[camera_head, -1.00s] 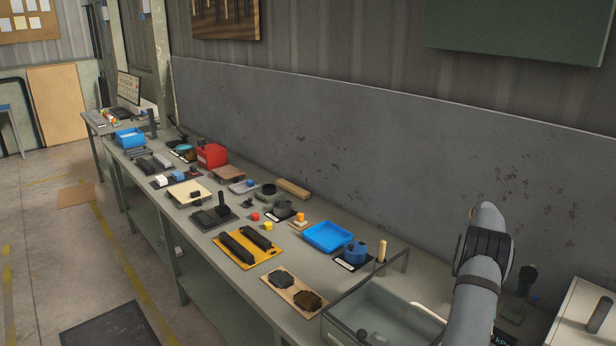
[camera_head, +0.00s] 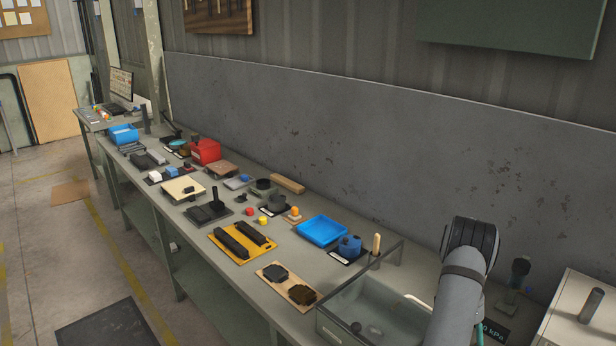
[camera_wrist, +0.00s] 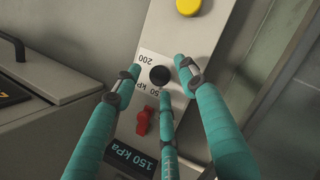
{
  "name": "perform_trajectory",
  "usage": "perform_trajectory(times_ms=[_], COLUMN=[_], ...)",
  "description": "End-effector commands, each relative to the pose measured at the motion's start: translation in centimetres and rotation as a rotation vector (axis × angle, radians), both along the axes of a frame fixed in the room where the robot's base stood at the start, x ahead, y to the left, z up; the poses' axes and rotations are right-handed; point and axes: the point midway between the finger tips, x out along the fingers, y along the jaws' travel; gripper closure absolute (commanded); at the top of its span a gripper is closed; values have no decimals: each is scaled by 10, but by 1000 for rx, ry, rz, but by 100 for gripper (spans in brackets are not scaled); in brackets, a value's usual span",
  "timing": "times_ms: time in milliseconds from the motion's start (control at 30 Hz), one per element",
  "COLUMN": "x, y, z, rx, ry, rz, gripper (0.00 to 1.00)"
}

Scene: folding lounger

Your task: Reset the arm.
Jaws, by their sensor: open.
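My gripper (camera_wrist: 158,78) shows in the wrist view as three teal fingers, spread open with nothing held between them. A black round knob (camera_wrist: 160,75) on a pale panel (camera_wrist: 187,52) appears between the fingertips; I cannot tell how far it is from them or whether they touch it. My arm (camera_head: 462,285) is at the lower right of the head view, bent at a dark joint.
The panel also carries a yellow button (camera_wrist: 188,5), a red switch (camera_wrist: 143,121) and a display (camera_wrist: 132,160) reading 150 kPa. A clear-walled box (camera_head: 375,305) stands left of my arm. The long bench holds a blue tray (camera_head: 322,230) and many other items.

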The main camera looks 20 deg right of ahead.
Motion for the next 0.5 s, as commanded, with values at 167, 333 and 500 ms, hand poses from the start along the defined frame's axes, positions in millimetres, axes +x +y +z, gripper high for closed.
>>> perform_trajectory(times_ms=[167, 333, 500], x=[-2, -2, -4], y=[3, 5, 8], z=[-1, -2, -4], rx=[2, 0, 1], ry=[2, 0, -1], rz=[290, 544, 785], gripper=[58, 58, 58])
